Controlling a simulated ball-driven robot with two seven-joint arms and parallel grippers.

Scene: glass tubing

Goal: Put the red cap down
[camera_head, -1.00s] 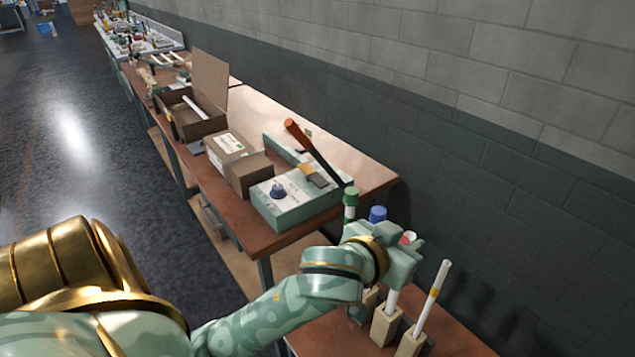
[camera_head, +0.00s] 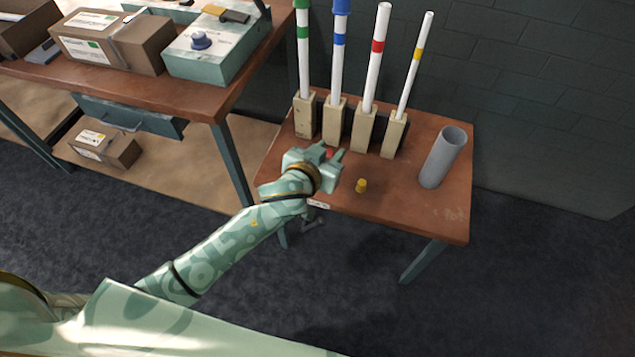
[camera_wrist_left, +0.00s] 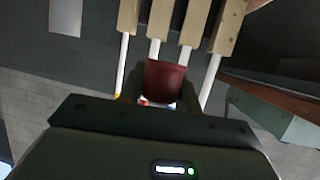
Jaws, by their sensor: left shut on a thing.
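My left gripper (camera_head: 333,154) is shut on the red cap (camera_head: 329,153), low over the front left of the small wooden table (camera_head: 420,205). Only a sliver of the cap shows in the head view; in the wrist view the cap (camera_wrist_left: 165,80) sits between the fingers. Whether it touches the table is hard to tell. The white tube with a red band (camera_head: 376,60) stands uncapped in its wooden block (camera_head: 363,131). My right gripper is not in view.
Beside it stand a green-banded tube (camera_head: 304,60), a blue-banded tube (camera_head: 339,60) and a yellow-banded tube (camera_head: 414,65). A yellow cap (camera_head: 361,186) lies right of my gripper, and a grey cylinder (camera_head: 443,157) stands at the right. The table's front right is clear.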

